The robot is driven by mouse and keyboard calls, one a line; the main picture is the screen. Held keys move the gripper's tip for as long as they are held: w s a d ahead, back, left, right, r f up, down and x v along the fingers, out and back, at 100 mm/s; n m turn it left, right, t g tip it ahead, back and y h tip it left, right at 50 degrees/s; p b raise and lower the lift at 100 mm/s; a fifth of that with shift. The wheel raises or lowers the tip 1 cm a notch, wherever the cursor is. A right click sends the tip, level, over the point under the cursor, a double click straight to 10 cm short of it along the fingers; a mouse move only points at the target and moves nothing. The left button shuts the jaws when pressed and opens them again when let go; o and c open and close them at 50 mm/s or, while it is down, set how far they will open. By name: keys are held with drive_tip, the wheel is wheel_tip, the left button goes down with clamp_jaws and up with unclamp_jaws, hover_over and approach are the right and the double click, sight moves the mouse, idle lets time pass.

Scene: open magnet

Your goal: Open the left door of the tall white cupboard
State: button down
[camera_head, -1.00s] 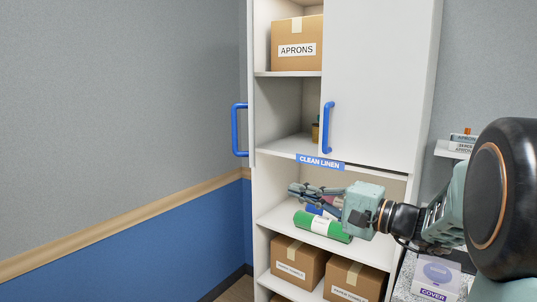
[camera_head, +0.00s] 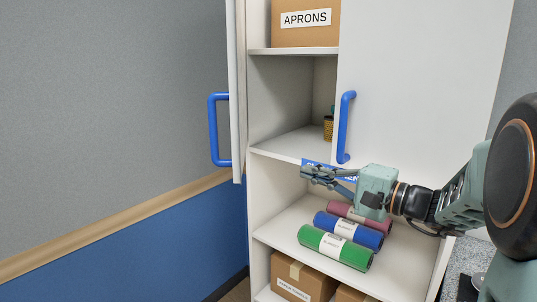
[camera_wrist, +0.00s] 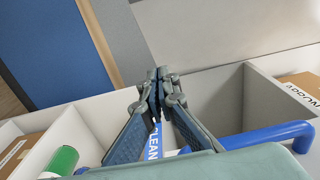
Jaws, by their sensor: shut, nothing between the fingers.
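The tall white cupboard (camera_head: 280,190) fills the middle of the head view. Its left door (camera_head: 238,90) stands swung open, seen nearly edge-on, with a blue handle (camera_head: 213,130) on its far left. The right door (camera_head: 425,80) is closed, with a blue handle (camera_head: 345,127) near its left edge. My gripper (camera_head: 304,172) is shut and empty, in front of the blue label below the right door and partly covering it. It is right of the left door and apart from its handle. In the wrist view the shut fingers (camera_wrist: 158,75) point toward the wall.
Open shelves hold an aprons box (camera_head: 306,22), a small yellowish item (camera_head: 328,128), green (camera_head: 335,248), blue (camera_head: 350,230) and dark pink rolls, and boxes (camera_head: 300,278) below. A grey and blue wall (camera_head: 110,100) stands at left. A speckled counter (camera_head: 465,262) is at right.

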drive_tip(key=s+a+p+x, duration=0.1)
drive_tip(key=p+x, duration=0.2)
drive_tip(key=x, duration=1)
drive_tip(key=shift+s+a, duration=0.25)
drive_tip(key=shift+s, duration=0.05)
drive_tip(key=shift+a, duration=0.15)
